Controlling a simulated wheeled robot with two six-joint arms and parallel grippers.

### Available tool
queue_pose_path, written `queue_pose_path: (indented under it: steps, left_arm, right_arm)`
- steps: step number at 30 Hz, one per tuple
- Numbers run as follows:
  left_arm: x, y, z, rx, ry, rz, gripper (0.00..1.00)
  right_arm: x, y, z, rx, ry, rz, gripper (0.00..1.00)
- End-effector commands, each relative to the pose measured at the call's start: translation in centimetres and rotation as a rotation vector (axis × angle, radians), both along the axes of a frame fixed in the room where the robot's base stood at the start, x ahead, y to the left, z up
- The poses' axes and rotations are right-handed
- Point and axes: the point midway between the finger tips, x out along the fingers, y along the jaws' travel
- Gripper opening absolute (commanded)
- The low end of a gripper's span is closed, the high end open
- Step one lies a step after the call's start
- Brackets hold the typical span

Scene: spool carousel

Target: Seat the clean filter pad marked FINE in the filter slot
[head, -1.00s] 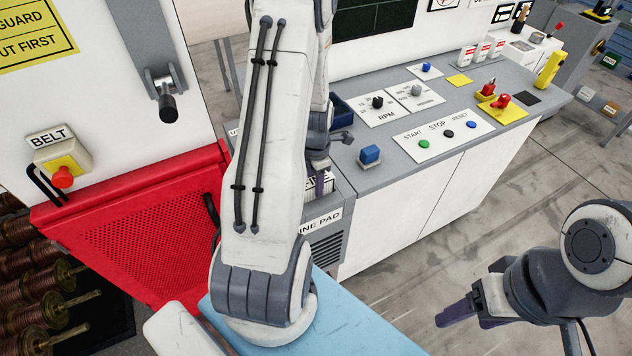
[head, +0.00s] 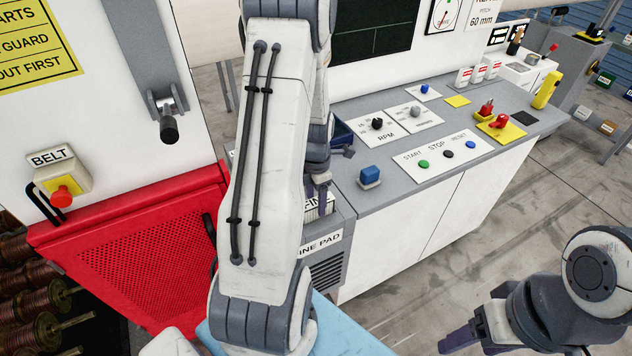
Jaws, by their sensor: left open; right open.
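A white pad with a black label reading "FIN" (head: 312,204) shows at the top of the grey housing (head: 346,222), just right of my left forearm. The forearm hides its left part and most of the slot. The housing's front label reads "INE PAD" (head: 322,243), its start hidden. My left gripper (head: 320,190) is open and points down at the pad. I cannot tell whether its fingers touch the pad or how deep the pad sits. My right gripper (head: 458,342) is open and empty at the bottom right, over the floor.
A blue block-shaped knob (head: 370,174) stands on the grey counter (head: 400,190) right of the housing. Beyond it are START, STOP and RESET buttons (head: 447,150) and red switches (head: 497,120). A dark blue bin (head: 341,132) lies behind my gripper. A red mesh guard (head: 130,265) is at left.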

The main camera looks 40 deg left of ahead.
Motion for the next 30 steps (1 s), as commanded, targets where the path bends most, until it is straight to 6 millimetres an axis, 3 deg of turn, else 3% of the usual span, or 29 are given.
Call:
queue_pose_path:
  steps: [12, 23, 26, 29, 30]
  left_arm:
    - [0.1, 0.1, 8.1, 0.003, -0.004, 0.000, 0.67]
    - [0.0, -0.2, 9.8, 0.000, 0.000, -0.011, 0.67]
    - [0.3, -1.8, 10.2, -0.001, -0.004, -0.123, 0.67]
    - [0.7, -5.8, 11.1, -0.002, -0.012, -0.412, 0.67]
    - [0.7, -7.9, 11.5, -0.003, -0.017, -0.572, 0.67]
  right_arm:
    - [0.0, 0.0, -1.7, 0.000, 0.000, 0.001, 0.67]
    - [0.0, 0.0, -1.8, 0.000, 0.000, 0.001, 0.67]
    - [0.0, 0.0, -1.8, 0.000, 0.000, 0.001, 0.67]
    - [0.0, 0.0, -1.8, 0.000, 0.000, 0.001, 0.67]
    - [0.0, 0.0, -1.8, 0.000, 0.000, 0.001, 0.67]
